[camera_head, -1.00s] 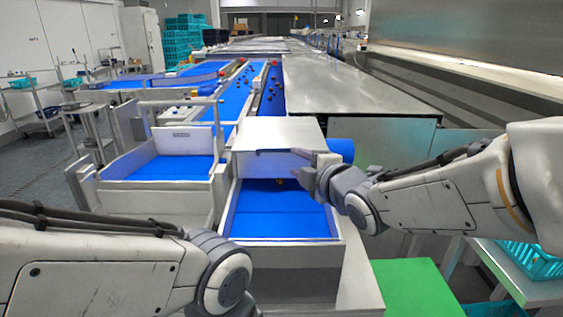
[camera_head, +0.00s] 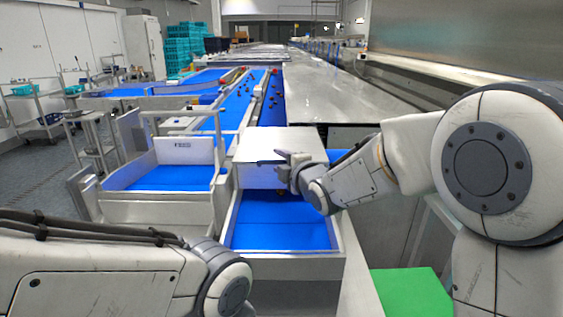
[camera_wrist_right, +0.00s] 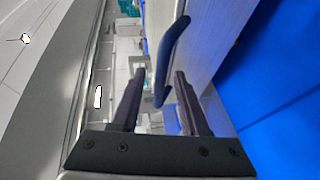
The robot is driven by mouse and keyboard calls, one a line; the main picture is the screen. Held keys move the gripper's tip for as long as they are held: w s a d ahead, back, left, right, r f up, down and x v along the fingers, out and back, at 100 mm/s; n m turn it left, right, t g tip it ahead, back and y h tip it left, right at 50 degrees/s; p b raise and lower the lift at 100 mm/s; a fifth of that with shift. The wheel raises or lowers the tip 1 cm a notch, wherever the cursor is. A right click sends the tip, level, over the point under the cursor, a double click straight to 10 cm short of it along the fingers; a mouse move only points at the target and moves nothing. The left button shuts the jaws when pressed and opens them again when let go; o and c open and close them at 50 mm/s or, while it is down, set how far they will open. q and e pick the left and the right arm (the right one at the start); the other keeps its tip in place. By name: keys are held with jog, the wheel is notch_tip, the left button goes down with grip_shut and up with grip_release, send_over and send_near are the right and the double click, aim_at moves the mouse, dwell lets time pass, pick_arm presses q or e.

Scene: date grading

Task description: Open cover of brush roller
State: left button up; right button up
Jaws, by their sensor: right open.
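The brush roller cover (camera_head: 285,141) is a shiny metal box lid over the blue chute in the head view. It looks closed. A dark curved handle (camera_wrist_right: 174,50) stands out from the metal face in the right wrist view. My right gripper (camera_head: 282,157) is at the cover's front edge. In the right wrist view its two fingers (camera_wrist_right: 160,75) are apart, and the lower end of the handle appears between them. I cannot tell whether they touch it. My left forearm shows at the lower left, but its gripper is out of view.
A blue-lined chute (camera_head: 280,222) lies below the cover. A second blue-lined tray (camera_head: 170,177) with metal rails stands to its left. Blue belts with dates run away behind. A long metal table top (camera_head: 345,98) is at the right back, and a green surface (camera_head: 412,293) is at the lower right.

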grip_shut()
dwell(1.4)
